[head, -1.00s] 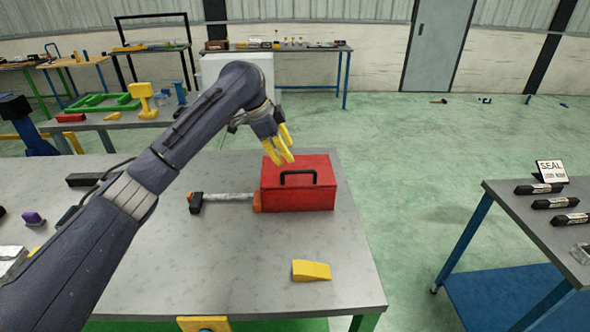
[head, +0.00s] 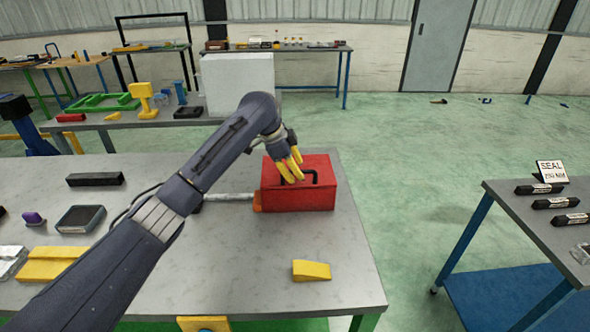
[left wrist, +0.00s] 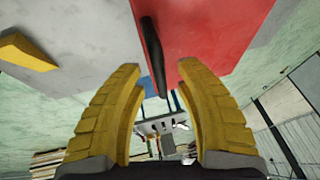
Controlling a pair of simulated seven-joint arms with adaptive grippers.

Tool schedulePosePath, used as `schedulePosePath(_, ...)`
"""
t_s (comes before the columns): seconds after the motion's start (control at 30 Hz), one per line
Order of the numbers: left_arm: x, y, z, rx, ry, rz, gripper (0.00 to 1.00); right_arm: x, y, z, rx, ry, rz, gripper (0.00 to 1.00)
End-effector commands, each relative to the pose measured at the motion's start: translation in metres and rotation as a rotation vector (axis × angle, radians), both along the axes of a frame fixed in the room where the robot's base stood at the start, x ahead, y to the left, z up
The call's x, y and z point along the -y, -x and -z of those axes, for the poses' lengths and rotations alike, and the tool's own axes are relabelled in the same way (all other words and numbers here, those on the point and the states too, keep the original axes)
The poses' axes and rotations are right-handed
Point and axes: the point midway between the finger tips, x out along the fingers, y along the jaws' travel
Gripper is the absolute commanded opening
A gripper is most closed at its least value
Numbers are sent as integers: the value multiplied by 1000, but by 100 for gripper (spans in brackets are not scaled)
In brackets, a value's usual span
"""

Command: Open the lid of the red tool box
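The red tool box (head: 315,195) stands on the grey table with its lid shut. Its black handle (head: 312,177) is on the front upper part of the box. My left gripper (head: 293,172) is over the left part of the box, close to the handle. In the left wrist view the yellow fingers of my left gripper (left wrist: 160,85) are apart, with the black handle (left wrist: 152,50) beyond and between their tips and the red box (left wrist: 205,35) behind it. I cannot tell whether a finger touches the handle. My right gripper is not in view.
A hammer (head: 232,197) lies left of the box, partly behind my arm. A yellow wedge (head: 311,270) lies in front of the box and also shows in the left wrist view (left wrist: 25,50). The table's right side is clear. A blue-legged table (head: 520,220) stands at the right.

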Motion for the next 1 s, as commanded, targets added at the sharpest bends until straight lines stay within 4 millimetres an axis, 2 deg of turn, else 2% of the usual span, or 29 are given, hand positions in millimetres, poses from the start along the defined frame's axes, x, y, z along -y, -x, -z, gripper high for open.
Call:
schedulePosePath(0.03, 0, 0, 0, 0, 0, 0, 37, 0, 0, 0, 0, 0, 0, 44)
schedulePosePath(0.37, 0, 0, 0, 0, 0, 0, 0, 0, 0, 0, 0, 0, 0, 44)
schedulePosePath(1.0, -1, -1, -1, 0, -2, -1, 0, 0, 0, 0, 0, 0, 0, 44)
